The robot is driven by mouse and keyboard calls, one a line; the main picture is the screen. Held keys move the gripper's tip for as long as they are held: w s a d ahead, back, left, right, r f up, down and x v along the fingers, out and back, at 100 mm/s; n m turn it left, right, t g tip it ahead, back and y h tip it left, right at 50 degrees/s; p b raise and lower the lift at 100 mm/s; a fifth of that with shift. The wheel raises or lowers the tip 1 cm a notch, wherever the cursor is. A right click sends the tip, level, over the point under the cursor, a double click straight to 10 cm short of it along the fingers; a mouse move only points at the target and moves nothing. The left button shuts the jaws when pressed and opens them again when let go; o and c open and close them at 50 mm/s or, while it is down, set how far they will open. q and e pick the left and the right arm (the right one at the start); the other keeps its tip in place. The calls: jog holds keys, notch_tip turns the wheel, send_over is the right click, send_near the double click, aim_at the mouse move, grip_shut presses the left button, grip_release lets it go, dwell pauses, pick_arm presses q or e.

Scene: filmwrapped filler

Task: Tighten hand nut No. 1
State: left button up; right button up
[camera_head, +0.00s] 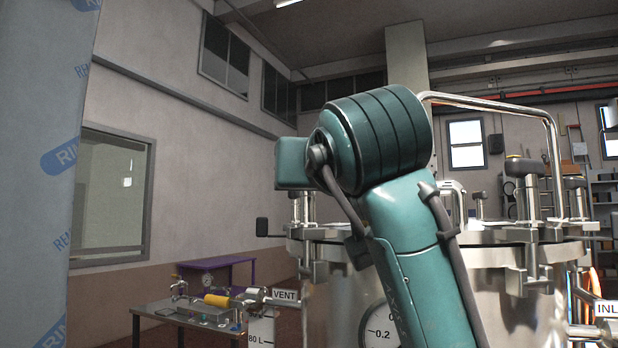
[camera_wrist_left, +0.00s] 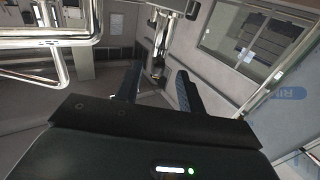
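A large steel tank (camera_head: 480,285) stands at the right in the head view, with clamp posts and hand nuts around its lid. One dark-topped hand nut (camera_head: 525,168) stands upright at the front right of the lid. Another hand nut (camera_head: 575,183) is just right of it. No number shows, so I cannot tell which is No. 1. My left gripper (camera_wrist_left: 156,77) shows in the left wrist view with its dark fingers apart. A metal post-like fitting (camera_wrist_left: 159,45) appears between and beyond the fingertips; contact is not visible. My right gripper is not in view.
My teal arm hides the tank's front left in the head view. A chrome rail (camera_head: 490,102) arches over the lid; chrome tubing (camera_wrist_left: 50,38) fills the wrist view's upper left. A side table (camera_head: 185,315) with valves and a wrapped column (camera_head: 40,150) stand left.

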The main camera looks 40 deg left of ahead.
pick_arm(q)
jog(key=p+x, duration=0.1)
jog(key=x, duration=0.5)
jog(key=shift+w+a, duration=0.2)
jog(key=shift+w, duration=0.05)
jog(key=shift+w+a+p, duration=0.4)
jog(key=shift+w+a, duration=0.1)
jog(key=shift+a, duration=0.05)
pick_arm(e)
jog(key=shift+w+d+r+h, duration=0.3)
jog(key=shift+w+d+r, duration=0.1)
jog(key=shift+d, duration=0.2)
pick_arm(q)
jog(key=shift+c, duration=0.2)
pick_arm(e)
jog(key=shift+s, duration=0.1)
pick_arm(q)
grip_shut()
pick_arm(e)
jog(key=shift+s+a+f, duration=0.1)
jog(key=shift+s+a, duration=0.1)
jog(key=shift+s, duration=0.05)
